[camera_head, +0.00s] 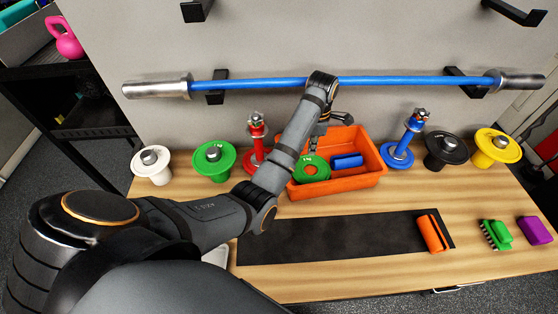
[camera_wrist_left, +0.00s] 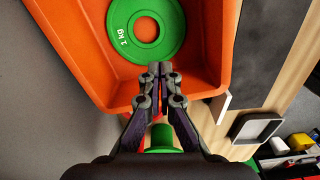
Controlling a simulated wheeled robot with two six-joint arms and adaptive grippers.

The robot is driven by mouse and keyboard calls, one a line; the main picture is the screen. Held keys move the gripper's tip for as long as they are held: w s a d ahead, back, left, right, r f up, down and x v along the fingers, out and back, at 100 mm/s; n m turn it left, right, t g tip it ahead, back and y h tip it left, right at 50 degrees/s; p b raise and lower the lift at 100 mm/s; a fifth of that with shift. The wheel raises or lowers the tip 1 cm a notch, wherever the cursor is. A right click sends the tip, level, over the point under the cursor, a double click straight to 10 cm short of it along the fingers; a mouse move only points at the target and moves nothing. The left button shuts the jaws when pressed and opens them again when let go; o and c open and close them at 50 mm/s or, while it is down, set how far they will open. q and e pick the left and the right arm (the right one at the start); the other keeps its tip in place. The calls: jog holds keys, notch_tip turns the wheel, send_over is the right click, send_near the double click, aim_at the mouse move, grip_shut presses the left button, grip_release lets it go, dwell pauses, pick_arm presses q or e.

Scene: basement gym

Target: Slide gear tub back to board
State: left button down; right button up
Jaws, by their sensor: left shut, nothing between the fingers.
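The orange gear tub (camera_head: 340,187) stands on the wooden table in front of the grey upright board (camera_head: 290,45). A green 1 kg ring plate (camera_head: 313,169) and a blue block (camera_head: 347,161) lie in it. My left gripper (camera_head: 313,141) is shut and empty, pointing down at the tub's left part. In the left wrist view, its fingertips (camera_wrist_left: 160,70) overlap the tub (camera_wrist_left: 216,30) near its left end, beside the green plate (camera_wrist_left: 150,52). Whether they touch the tub is unclear. Any gap behind the tub is hidden. My right gripper is not in view.
A red stand (camera_head: 257,140) is left of the tub and a blue stand (camera_head: 399,155) right. White, green, black and yellow weights line the back. A dark mat (camera_head: 330,238) with an orange block (camera_head: 432,234) lies in front. A blue barbell (camera_head: 400,80) hangs above.

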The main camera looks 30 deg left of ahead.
pick_arm(q)
jog(key=s+a+p, duration=0.2)
jog(key=s+a, duration=0.4)
jog(key=a, duration=0.4)
jog(key=f, duration=0.9)
jog(key=shift+w+d+f, duration=0.15)
jog(key=shift+w+f, duration=0.05)
jog(key=shift+f, duration=0.05)
jog(key=shift+w+d+f, duration=0.1)
jog(key=shift+w+d, duration=0.05)
jog(key=shift+d, duration=0.15)
jog(key=shift+w+d+f, duration=0.1)
jog(key=shift+d, duration=0.05)
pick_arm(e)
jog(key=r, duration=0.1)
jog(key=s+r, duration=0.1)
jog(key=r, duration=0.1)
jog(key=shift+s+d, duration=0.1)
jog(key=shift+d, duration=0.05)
